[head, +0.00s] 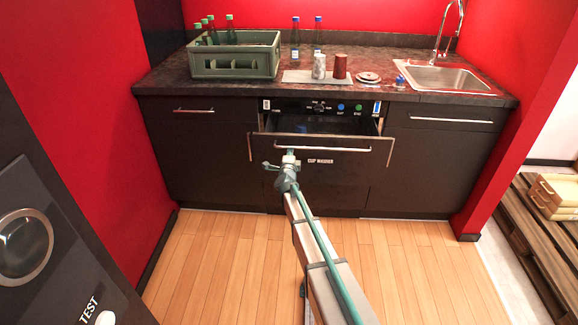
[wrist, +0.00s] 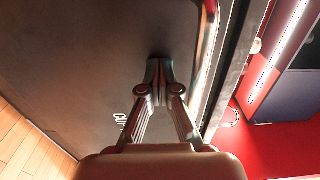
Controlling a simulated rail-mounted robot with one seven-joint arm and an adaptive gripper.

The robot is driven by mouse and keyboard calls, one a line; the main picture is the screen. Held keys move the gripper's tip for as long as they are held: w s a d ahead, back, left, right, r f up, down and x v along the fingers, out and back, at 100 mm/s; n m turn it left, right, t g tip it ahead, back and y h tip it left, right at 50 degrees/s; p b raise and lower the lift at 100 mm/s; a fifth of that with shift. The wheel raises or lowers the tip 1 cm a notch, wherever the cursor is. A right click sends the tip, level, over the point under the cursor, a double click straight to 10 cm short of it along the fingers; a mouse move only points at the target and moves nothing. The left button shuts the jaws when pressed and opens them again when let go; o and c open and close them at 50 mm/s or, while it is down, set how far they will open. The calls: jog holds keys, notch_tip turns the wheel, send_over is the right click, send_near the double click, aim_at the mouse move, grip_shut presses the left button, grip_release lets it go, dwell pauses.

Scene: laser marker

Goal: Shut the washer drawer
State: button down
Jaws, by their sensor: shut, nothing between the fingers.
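The washer drawer (head: 345,160) is in the middle of the counter and stands partly open, with its dark inside showing above its front. Its front carries the words "CUP WASHER" and a long metal handle (head: 340,149). In the wrist view the dark drawer front (wrist: 90,60) fills the left and centre. My gripper (head: 289,155) is at the left part of the drawer front, close to the handle. In the wrist view my gripper (wrist: 159,68) has its fingertips together, empty, and close to the front; I cannot tell whether they touch it.
A control panel (head: 320,107) with knobs and buttons is above the drawer. The counter (head: 160,78) holds a green bottle crate (head: 235,67), a tray (head: 298,77) with cups, and a sink (head: 450,79). Closed cabinets flank the drawer. The wooden floor (head: 210,240) is clear.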

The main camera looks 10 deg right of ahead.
jog(key=b+x, duration=0.1)
jog(key=x, duration=1.7)
jog(key=shift+w+r, duration=0.1)
jog(key=shift+w, duration=0.1)
